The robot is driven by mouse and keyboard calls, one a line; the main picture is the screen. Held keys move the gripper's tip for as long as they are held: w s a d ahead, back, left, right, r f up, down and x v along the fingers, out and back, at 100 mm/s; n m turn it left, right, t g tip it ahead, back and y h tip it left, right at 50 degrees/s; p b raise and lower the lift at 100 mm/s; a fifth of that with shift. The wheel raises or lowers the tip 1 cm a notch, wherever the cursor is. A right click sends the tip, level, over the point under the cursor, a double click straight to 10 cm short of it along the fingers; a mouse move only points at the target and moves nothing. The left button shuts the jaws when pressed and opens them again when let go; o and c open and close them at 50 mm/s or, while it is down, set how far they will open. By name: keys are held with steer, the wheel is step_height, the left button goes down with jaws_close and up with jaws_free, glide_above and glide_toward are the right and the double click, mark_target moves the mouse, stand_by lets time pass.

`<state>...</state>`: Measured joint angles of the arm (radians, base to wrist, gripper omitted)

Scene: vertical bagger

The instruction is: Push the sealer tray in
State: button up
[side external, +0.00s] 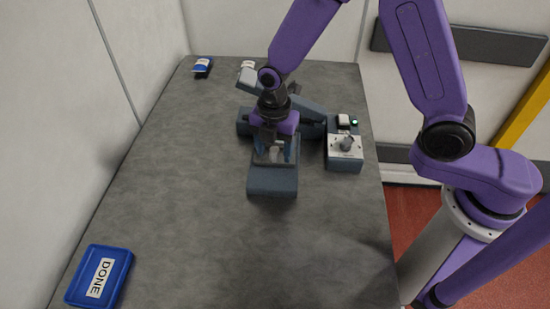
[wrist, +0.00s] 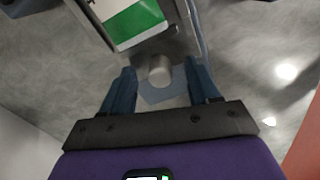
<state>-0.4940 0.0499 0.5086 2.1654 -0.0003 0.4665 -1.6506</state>
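The sealer (side external: 310,115) is a blue-grey machine at the back of the table. Its tray (side external: 272,182) sticks out towards the camera. In the wrist view, a grey holder (wrist: 183,42) with a green and white packet (wrist: 138,24) on it shows at the top; I cannot tell whether it is part of the tray. A round metal knob (wrist: 158,70) stands at its near edge. My gripper (side external: 275,155) points down over the tray. Its blue fingers are spread on either side of the knob, with a gap on each side. The arm hides part of the sealer.
A control box (side external: 345,160) with a knob and green light stands right of the sealer. A blue tray labelled DONE (side external: 82,289) lies at the front left. A small blue and white item (side external: 202,66) lies at the back left.

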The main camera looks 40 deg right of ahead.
steer(key=shift+r, duration=2.55)
step_height(320, 180, up, 17)
steer(key=shift+r, duration=0.2)
